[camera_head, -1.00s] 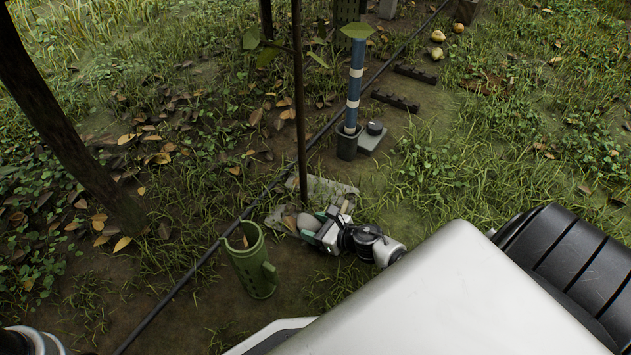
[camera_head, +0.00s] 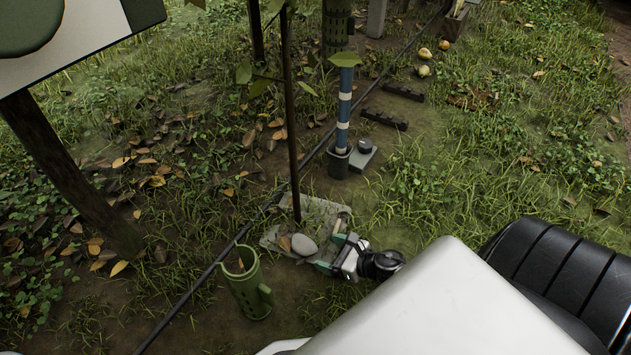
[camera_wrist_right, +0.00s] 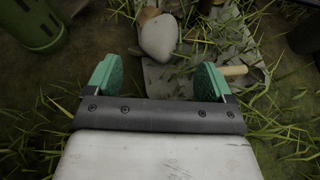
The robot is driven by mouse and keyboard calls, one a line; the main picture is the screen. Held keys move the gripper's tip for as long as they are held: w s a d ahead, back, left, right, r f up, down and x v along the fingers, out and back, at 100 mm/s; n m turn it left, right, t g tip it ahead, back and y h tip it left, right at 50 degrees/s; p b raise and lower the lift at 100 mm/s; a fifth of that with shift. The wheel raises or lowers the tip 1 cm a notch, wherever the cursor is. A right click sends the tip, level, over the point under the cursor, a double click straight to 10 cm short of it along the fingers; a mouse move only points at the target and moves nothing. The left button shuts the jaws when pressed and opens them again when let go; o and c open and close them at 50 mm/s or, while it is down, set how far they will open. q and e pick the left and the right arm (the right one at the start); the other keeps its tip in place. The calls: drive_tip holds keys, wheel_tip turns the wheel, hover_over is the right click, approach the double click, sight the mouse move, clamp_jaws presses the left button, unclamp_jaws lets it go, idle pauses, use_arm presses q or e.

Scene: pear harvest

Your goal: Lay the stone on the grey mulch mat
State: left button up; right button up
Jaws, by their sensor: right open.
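The smooth pale grey stone (camera_head: 304,245) lies on the near part of the grey mulch mat (camera_head: 326,212), which lies around the base of a thin stem. In the right wrist view the stone (camera_wrist_right: 158,36) rests just beyond the fingertips, and the mat (camera_wrist_right: 180,88) reaches under and to the right of it. My right gripper (camera_head: 330,254) is low over the ground, just right of the stone and apart from it. In the wrist view the gripper (camera_wrist_right: 157,78) has its two green fingers wide apart with nothing between them. My left gripper is out of view.
A green slotted container (camera_head: 248,290) stands left of the mat. A black hose (camera_head: 228,243) runs diagonally past it. A blue-and-white post (camera_head: 344,110) stands in a dark holder behind. A thick trunk (camera_head: 75,175) rises at left. Several pears (camera_head: 425,54) lie far back.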

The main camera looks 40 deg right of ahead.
drive_tip(key=p+v, duration=0.1)
drive_tip(key=v, duration=0.3)
drive_tip(key=shift+s+d+r, duration=0.15)
drive_tip(key=shift+s, duration=0.15)
